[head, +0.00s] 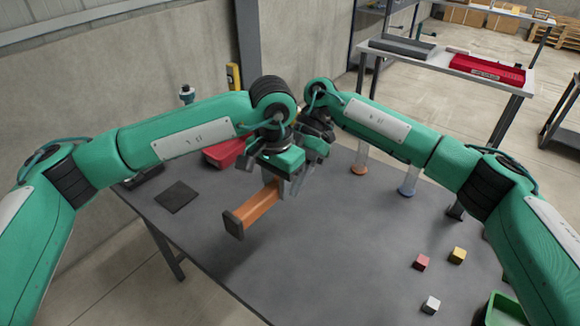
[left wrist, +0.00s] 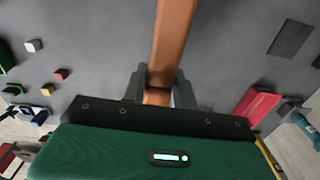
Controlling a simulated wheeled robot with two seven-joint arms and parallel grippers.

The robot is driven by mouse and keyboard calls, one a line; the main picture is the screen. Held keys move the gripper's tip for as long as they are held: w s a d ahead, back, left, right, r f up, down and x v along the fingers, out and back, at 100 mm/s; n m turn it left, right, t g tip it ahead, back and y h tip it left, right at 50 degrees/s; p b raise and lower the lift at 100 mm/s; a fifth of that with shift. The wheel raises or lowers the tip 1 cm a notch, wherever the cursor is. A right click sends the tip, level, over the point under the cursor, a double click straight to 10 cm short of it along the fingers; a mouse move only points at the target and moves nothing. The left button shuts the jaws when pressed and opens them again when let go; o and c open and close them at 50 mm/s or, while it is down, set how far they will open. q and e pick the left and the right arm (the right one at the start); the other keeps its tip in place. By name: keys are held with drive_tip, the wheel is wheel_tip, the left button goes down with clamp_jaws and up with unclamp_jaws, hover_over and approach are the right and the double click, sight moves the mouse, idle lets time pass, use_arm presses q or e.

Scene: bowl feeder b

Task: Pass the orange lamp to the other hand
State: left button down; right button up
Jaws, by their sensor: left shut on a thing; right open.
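The orange lamp (head: 257,211) is a long orange bar with a dark square end, held tilted above the grey table. Its dark end points toward the front left of the table. My left gripper (head: 286,185) is shut on it near its far part. In the left wrist view the orange lamp (left wrist: 172,45) runs up between the two fingers of my left gripper (left wrist: 158,90). My right gripper (head: 312,150) is open, close beside and behind the left one, and partly hidden by it. I cannot tell whether it touches the lamp.
A dark square mat (head: 177,196) and a red bin (head: 224,153) lie at the table's left. A red cube (head: 421,262), a yellow cube (head: 457,255), a white cube (head: 431,305) and a green bin (head: 506,310) are at the right. The table's front middle is clear.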

drive_tip(key=c, duration=1.1)
use_arm(q)
drive_tip(key=c, duration=1.1)
unclamp_jaws()
use_arm(e)
drive_tip(key=shift+c, duration=0.2)
use_arm(q)
drive_tip(key=shift+o, duration=0.4)
drive_tip(key=shift+w+a, duration=0.15)
drive_tip(key=shift+a, duration=0.05)
use_arm(e)
drive_tip(key=shift+s, duration=0.15)
